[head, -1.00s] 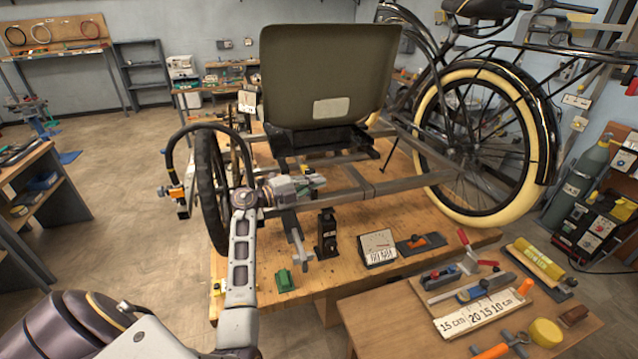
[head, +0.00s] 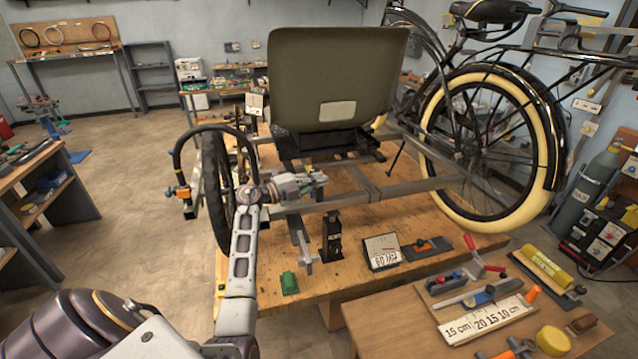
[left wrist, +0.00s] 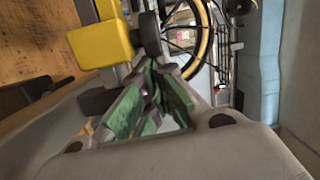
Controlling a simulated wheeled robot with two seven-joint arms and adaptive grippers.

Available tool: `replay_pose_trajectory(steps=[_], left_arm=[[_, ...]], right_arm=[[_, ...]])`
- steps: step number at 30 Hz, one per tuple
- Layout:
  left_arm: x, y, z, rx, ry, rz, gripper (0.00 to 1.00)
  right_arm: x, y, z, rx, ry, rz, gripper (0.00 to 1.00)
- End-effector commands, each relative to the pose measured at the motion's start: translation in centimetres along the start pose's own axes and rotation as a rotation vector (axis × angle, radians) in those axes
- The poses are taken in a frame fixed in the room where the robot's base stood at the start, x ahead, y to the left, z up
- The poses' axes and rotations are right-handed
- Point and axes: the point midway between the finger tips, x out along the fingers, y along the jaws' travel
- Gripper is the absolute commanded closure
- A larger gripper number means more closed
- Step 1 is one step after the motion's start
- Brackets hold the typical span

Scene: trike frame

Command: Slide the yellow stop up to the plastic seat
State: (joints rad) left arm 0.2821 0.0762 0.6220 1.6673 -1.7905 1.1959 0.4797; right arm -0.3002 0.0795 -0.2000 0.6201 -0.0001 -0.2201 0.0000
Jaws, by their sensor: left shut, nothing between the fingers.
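The plastic seat (head: 337,75) is the large olive-grey shell on the trike frame, and its back faces me. The yellow stop (left wrist: 100,42) shows large in the left wrist view as a yellow block with a dark round knob beside it. In the head view only a small yellow patch of it (head: 308,168) shows, at the frame tube below the seat. My left gripper (head: 320,179) is at that tube, close to the stop. In the left wrist view its green-padded fingers (left wrist: 154,75) are shut and empty, beside the knob. Whether they touch it I cannot tell. My right gripper is out of view.
The grey frame tubes (head: 420,187) cross above the wooden bench (head: 460,235). A black wheel (head: 216,190) stands close to my left arm. A black block (head: 332,238) and a green block (head: 289,283) stand on the bench below the gripper. Tools fill the front-right table (head: 400,325).

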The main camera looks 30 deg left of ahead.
Motion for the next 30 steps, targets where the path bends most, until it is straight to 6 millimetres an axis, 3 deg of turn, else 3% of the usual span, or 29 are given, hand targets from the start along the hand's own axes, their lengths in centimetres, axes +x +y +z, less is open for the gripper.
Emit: replay_pose_trajectory(steps=[30], left_arm=[[1.1,-0.5,6.9,-0.001,-0.004,0.003,1.0]], right_arm=[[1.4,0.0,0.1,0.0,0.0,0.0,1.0]])
